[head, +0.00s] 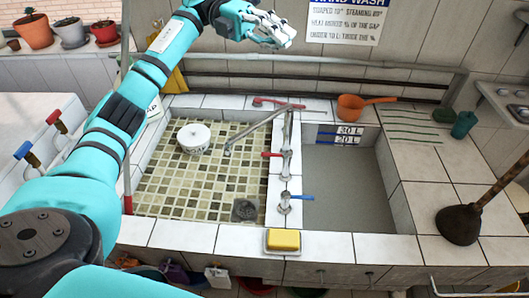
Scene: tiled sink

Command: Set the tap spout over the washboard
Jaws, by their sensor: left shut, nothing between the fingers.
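The tap stands on the tiled divider between the two basins. Its long metal spout (255,127) points left, and its outlet hangs over the left mosaic basin (165,205). The tap has a red lever (271,155) and a blue lever (301,197). A ribbed tile area with green lines (412,130), right of the right basin, may be the washboard; I cannot be sure. My left gripper (286,36) is shut and empty, up near the back wall, above and apart from the spout. My right gripper is not in view.
An orange dipper (352,106) and a red-handled brush (278,102) lie on the back ledge. Yellow soap (284,239) is at the front, a plunger (466,220) at right. The right basin (345,190) looks clear.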

